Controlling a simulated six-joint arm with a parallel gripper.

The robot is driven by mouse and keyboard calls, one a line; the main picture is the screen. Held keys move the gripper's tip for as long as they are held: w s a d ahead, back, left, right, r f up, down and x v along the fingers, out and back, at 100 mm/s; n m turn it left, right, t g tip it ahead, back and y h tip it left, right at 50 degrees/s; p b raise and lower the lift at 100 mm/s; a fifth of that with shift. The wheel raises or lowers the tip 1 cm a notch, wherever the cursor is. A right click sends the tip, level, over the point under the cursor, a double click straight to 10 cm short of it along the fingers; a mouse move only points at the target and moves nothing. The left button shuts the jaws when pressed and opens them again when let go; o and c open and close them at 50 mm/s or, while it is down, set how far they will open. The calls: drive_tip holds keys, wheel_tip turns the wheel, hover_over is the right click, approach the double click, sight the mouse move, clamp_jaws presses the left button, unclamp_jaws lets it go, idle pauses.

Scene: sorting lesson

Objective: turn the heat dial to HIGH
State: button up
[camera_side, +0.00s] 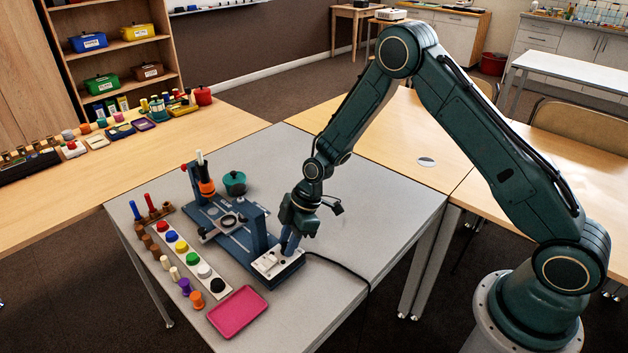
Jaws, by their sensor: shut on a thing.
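My gripper (290,247) points down at the right end of a small control box with a white top (268,263). The box sits at the front end of a dark blue apparatus base (232,238) on the grey table. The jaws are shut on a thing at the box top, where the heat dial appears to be. The fingers hide the dial, so its setting and any HIGH mark cannot be read.
A blue post (259,230) stands close left of my gripper. A teal pot (235,181), a pink tray (238,313) and a white strip of coloured knobs (216,286) are nearby. A black cable (345,268) runs right from the box.

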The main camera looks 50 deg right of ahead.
drive_tip(key=shift+m, duration=0.3)
drive_tip(key=m+t+h, duration=0.1)
drive_tip(key=m, duration=0.3)
drive_tip(key=shift+s, duration=0.15)
drive_tip(key=shift+a+m+t+h, duration=0.1)
drive_tip(key=shift+m+t+h, duration=0.5)
drive_tip(key=shift+m, duration=1.3)
drive_tip(key=o, duration=1)
drive_tip(key=shift+n, duration=0.4)
